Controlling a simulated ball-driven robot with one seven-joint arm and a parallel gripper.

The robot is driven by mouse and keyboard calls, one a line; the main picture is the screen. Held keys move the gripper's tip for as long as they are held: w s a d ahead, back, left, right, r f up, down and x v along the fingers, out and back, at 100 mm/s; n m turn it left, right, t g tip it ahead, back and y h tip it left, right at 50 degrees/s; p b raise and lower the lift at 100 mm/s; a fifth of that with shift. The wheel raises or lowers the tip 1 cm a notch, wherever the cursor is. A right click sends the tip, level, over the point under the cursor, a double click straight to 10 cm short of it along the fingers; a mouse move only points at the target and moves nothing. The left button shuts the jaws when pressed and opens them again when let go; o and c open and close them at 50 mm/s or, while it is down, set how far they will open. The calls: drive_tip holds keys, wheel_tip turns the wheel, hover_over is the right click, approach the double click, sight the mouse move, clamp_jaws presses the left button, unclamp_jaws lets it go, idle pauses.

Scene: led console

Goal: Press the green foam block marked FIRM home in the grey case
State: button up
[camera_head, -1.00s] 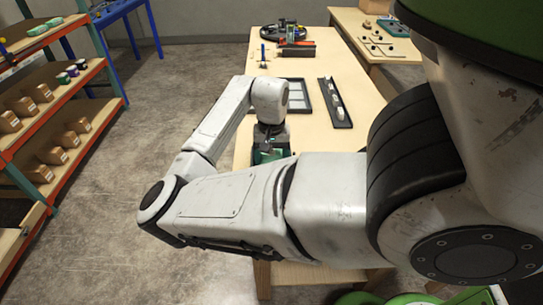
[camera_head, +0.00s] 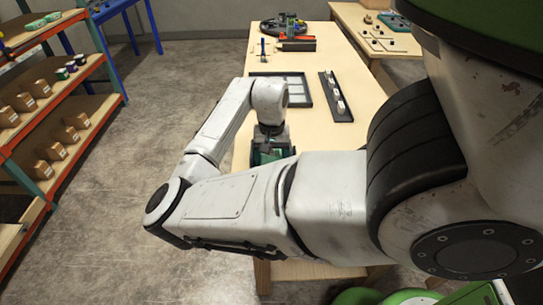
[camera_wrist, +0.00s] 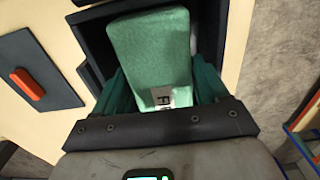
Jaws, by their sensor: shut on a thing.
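The green foam block (camera_wrist: 150,50) fills the middle of the wrist view. A white label with dark letters, partly cut off, shows at its near end. My gripper (camera_wrist: 162,80) is shut on it, with a green finger on each side. The dark grey case (camera_wrist: 93,45) lies behind the block, its walls showing to the left and right. The block is over the case's opening; how deep it sits I cannot tell. In the head view my gripper (camera_head: 270,146) is low over the table's near left part, and my arm hides much of the area.
A dark panel with an orange-red bar (camera_wrist: 27,84) lies left of the case. On the table (camera_head: 345,75) are a tray with pale compartments (camera_head: 281,88) and a black strip with white pieces (camera_head: 336,97). Shelves (camera_head: 55,95) stand across the floor at left.

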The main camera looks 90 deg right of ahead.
drive_tip(key=shift+f+b, duration=0.6)
drive_tip(key=shift+f, duration=0.7)
drive_tip(key=o, duration=1)
wheel_tip(320, 180, up, 11)
drive_tip(key=shift+f, duration=0.1)
